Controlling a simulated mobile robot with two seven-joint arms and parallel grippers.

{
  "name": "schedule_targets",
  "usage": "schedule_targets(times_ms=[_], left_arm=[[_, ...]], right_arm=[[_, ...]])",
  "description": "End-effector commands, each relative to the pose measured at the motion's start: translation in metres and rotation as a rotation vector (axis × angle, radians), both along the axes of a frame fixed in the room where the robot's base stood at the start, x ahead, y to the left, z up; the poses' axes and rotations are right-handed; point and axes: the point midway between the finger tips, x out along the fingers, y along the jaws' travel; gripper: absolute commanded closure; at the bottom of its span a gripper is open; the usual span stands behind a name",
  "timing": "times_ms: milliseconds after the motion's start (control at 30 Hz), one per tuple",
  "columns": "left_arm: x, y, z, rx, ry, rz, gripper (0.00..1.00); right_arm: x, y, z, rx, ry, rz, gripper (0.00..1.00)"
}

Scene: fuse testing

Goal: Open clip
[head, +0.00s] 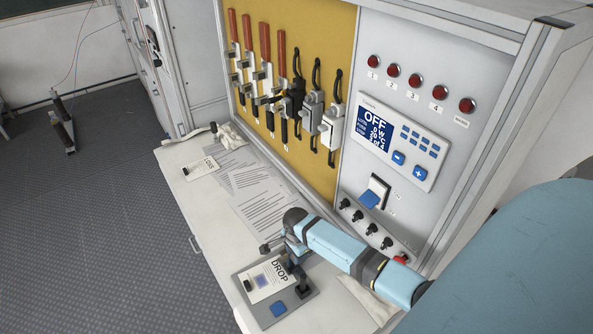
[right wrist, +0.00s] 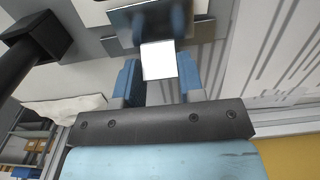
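The yellow panel (head: 345,40) carries a row of clip-type holders. Red-handled bars stand in those on the left. The right ones, such as this grey-white clip (head: 330,126), have black handles. A black piece (head: 294,98) sits at the middle of the row. I cannot tell which clip the task means. My right gripper (head: 272,246) is low over the DROP stand (head: 245,287), well below the clips. In the right wrist view its blue fingers (right wrist: 160,75) stand apart, with a white square (right wrist: 158,60) showing between them; I see no clear grip. My left gripper is not in view.
Paper sheets (head: 255,185) lie on the white worktop (head: 180,165). The floor on the left is mostly clear.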

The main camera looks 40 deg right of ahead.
Motion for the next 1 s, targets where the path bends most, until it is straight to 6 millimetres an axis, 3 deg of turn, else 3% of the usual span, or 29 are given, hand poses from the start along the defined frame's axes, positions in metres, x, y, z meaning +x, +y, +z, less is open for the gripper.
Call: schedule_targets(times_ms=[100, 467, 1000], left_arm=[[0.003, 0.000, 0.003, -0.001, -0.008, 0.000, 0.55], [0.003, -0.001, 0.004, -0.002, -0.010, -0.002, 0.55], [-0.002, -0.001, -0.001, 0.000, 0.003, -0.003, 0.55]], right_arm=[[0.000, 0.000, 0.000, 0.000, 0.000, 0.000, 0.88], [0.000, -0.002, -0.001, 0.070, -0.007, -0.002, 0.88], [-0.001, -0.013, -0.011, 0.446, -0.050, -0.003, 0.88]])
